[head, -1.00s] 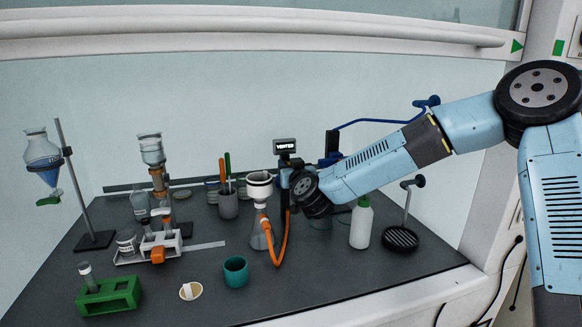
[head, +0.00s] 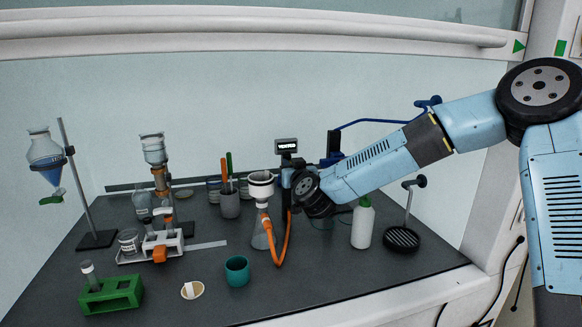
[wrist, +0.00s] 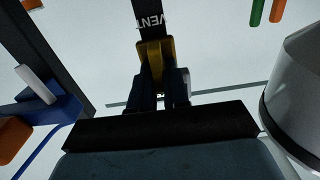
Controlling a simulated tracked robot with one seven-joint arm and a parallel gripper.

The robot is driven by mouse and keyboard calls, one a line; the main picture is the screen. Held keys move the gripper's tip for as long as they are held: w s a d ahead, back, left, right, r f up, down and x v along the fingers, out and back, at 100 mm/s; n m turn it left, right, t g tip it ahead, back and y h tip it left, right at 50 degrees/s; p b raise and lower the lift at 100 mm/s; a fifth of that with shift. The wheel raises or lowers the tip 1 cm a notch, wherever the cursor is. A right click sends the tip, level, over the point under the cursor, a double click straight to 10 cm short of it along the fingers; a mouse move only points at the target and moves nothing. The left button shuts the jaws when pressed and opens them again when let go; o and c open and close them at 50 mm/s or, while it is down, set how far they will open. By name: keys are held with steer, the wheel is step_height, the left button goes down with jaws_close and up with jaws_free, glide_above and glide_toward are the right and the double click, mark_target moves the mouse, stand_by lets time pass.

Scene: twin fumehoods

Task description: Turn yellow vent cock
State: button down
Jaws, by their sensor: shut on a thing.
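The yellow vent cock (wrist: 153,62) shows in the wrist view, at the top middle, on a dark upright post with lettering on it. My gripper (wrist: 160,85) is shut on the yellow vent cock, its two dark fingers on either side of it. In the head view a small display reading "VENTED" (head: 286,146) stands at the top of the post, behind the funnel. The vent cock and my fingertips are hidden there behind my wrist.
A white-topped funnel (head: 261,178) on a flask with an orange hose (head: 273,238) stands close left of my wrist. A white bottle with a green cap (head: 362,224) stands to the right. A teal cup (head: 237,271) is in front. The front right bench is clear.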

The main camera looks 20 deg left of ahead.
steer(key=shift+w+d+m, duration=0.1)
steer(key=shift+w+m, duration=0.05)
steer(key=shift+m, duration=0.15)
steer(key=shift+w+d+f+m, duration=0.15)
steer(key=shift+d+f+m, duration=0.15)
steer(key=shift+m, duration=2.6)
steer(key=shift+w+d+f+m, duration=0.2)
steer(key=shift+d+f+m, duration=0.1)
steer(key=shift+m, duration=2.6)
steer(key=shift+w+d+f+m, duration=0.2)
steer(key=shift+f+m, duration=0.1)
steer(key=shift+m, duration=2.6)
steer(key=c, duration=1.3)
jaws_free()
steer(key=shift+f, duration=0.1)
steer(key=shift+o, duration=0.5)
steer(key=shift+s+a, duration=0.1)
steer(key=shift+s, duration=0.05)
